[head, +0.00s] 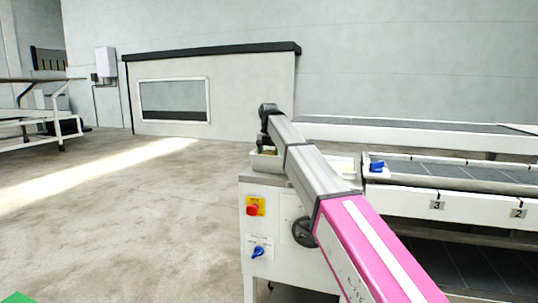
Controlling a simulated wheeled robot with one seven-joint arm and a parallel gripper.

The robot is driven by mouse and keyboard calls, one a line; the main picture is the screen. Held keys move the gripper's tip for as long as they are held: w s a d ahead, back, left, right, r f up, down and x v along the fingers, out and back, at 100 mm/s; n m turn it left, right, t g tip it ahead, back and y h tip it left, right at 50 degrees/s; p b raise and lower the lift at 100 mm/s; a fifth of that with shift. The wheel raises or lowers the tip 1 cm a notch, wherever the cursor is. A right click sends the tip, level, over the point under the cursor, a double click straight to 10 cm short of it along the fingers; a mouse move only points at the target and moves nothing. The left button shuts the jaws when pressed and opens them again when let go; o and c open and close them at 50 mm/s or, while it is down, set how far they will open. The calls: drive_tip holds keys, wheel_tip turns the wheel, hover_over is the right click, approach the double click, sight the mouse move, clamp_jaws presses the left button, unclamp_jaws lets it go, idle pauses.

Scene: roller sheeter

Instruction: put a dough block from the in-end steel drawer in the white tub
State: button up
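My arm reaches from the lower right to the end of the white machine. The dark end of my arm, with my gripper (263,138), is over a white tub-like container (256,161) on the machine's top. The fingers are too small and dark to read, so I cannot tell whether they hold anything. Small green and yellow bits show in that container, partly behind my arm. A second pale tray-like container (341,161) shows to the right of my arm, with a small yellowish thing in it. I cannot make out a steel drawer or a dough block for certain.
The white machine (257,234) has a red button and a blue switch on its end. A blue object (377,166) sits at the start of the dark conveyor belt (455,171). Open concrete floor (130,215) lies to the left, with a white rack (40,125) beyond.

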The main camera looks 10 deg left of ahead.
drive_tip(key=o, duration=1.2)
drive_tip(key=shift+c, duration=0.2)
wheel_tip(320, 180, up, 10)
drive_tip(key=shift+f, duration=0.1)
drive_tip(key=shift+r, duration=0.55)
